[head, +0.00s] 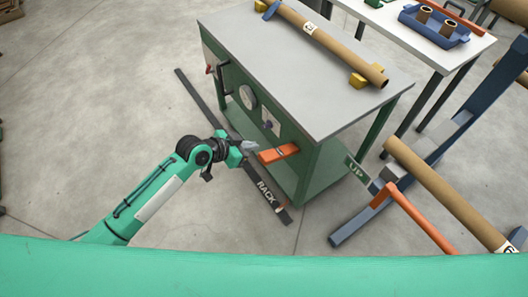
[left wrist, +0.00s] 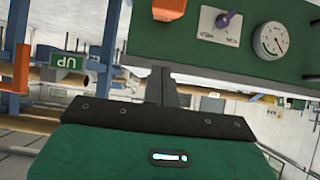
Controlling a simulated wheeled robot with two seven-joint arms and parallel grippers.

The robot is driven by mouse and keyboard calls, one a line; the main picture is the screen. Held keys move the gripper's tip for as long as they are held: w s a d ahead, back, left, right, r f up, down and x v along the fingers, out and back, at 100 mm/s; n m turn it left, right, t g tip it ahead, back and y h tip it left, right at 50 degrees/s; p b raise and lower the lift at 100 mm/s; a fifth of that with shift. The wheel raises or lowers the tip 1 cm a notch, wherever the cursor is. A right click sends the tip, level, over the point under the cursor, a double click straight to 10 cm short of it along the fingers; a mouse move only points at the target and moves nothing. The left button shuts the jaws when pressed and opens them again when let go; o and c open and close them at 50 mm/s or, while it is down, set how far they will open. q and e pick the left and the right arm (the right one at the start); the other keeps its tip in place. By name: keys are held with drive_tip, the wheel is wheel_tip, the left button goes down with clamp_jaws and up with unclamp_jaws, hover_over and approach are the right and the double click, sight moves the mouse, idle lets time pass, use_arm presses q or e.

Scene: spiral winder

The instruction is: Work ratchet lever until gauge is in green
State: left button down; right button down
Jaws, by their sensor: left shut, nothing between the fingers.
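The orange ratchet lever (head: 278,153) sticks out from the front of the green bench, low and near its right end. An orange part that looks like this lever (left wrist: 168,8) shows at the top edge of the left wrist view, cut off. The round white gauge (head: 248,97) is on the bench front, left of the lever; its dial also shows in the left wrist view (left wrist: 270,40). Its needle is too small to read against the green band. My left gripper (head: 249,145) is shut and empty, just left of the lever, apparently not touching it. My right gripper is out of view.
A selector panel with a purple knob (left wrist: 228,18) sits between gauge and lever. A cardboard tube (head: 330,45) lies on the grey bench top. A dark floor strip marked RACK (head: 266,192) runs before the bench. A blue stand with an UP sign (head: 356,171) is at right.

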use_arm(q)
hover_over(264, 157)
drive_tip(key=w+d, duration=0.1)
wheel_tip(264, 157, down, 4)
drive_tip(key=shift+f+p, duration=0.1)
drive_tip(key=shift+p, duration=0.2)
drive_tip(key=shift+s+a+f, duration=0.1)
drive_tip(key=shift+s+f, duration=0.05)
drive_tip(key=shift+f, duration=0.5)
drive_tip(key=shift+s+a+f, duration=0.1)
drive_tip(key=shift+f, duration=0.5)
drive_tip(key=shift+s+a+f, duration=0.15)
drive_tip(key=shift+a+f, duration=0.1)
drive_tip(key=shift+f, duration=0.5)
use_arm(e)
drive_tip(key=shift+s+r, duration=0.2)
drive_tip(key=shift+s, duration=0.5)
use_arm(q)
drive_tip(key=shift+f, duration=0.1)
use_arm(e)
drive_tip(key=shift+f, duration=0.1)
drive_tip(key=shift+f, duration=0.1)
